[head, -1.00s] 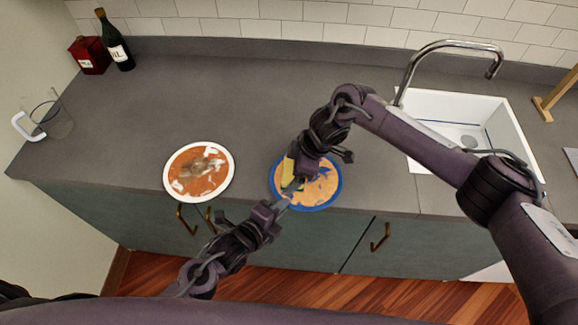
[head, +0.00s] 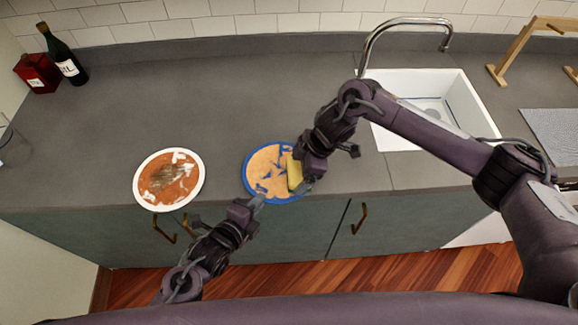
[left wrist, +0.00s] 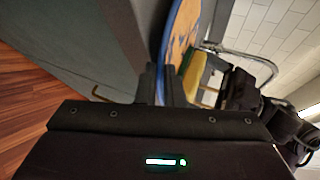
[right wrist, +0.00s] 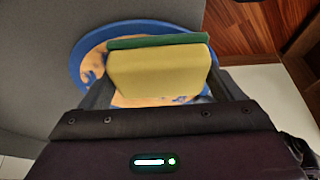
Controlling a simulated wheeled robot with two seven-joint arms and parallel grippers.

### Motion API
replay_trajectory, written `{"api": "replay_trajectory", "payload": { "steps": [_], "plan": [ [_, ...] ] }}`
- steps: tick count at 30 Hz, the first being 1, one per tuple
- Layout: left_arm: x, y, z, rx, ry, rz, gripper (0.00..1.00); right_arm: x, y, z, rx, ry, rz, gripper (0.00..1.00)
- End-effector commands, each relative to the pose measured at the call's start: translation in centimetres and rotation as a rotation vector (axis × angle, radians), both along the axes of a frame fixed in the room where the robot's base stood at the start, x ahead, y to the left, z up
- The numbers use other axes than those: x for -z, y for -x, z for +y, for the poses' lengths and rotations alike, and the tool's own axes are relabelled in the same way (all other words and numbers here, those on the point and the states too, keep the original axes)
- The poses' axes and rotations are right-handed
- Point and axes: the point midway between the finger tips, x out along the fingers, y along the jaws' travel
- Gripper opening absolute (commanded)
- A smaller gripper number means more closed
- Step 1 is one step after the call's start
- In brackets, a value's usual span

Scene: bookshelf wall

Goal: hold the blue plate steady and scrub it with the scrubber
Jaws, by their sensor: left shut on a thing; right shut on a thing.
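The blue plate (head: 249,180), smeared with orange food residue, lies at the counter's front edge; it also shows in the left wrist view (left wrist: 170,25) and right wrist view (right wrist: 150,27). Blue streaks show through the residue. My left gripper (head: 259,199) is shut on the plate's near rim. My right gripper (head: 303,184) is shut on the scrubber (head: 294,172), a yellow sponge with a green side, over the plate's right part. In the right wrist view the scrubber (right wrist: 158,72) sits between the fingers. Exact contact with the plate is hard to tell.
A white plate (head: 141,184) with orange residue lies to the left. A sink (head: 455,85) with a faucet (head: 400,22) is at the back right. A bottle (head: 63,57) and red box (head: 36,73) stand back left. A wooden rack (head: 512,50) and grey mat (head: 550,130) are right. The middle counter is clear.

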Motion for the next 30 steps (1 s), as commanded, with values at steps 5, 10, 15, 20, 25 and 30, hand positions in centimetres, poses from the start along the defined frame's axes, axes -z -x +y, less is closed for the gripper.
{"api": "replay_trajectory", "payload": {
  "steps": [5, 10, 15, 20, 25, 30],
  "plan": [
    [0.0, 0.0, 0.0, 0.001, 0.0, 0.001, 0.0, -2.4, -0.1, 0.0, -0.001, 0.0, -0.002, 0.63],
    [0.0, 0.0, 0.0, 0.001, 0.0, 0.001, 0.0, -3.9, -0.1, 0.1, -0.001, -0.001, -0.003, 0.63],
    [0.1, 0.0, 0.0, 0.0, -0.001, 0.002, 0.0, -5.5, -0.1, 0.1, -0.001, -0.001, -0.003, 0.63],
    [0.1, 0.0, 0.0, 0.0, -0.001, 0.002, 0.0, -6.9, -0.1, 0.1, 0.0, -0.001, -0.002, 0.63],
    [0.1, 0.0, 0.0, 0.0, -0.001, 0.002, 0.0, -8.0, -0.1, 0.0, 0.001, 0.001, -0.002, 0.63],
    [0.1, 0.0, 0.0, 0.0, -0.001, 0.002, 0.0, -8.1, 0.0, 0.0, 0.0, 0.0, -0.001, 0.63]
  ]
}}
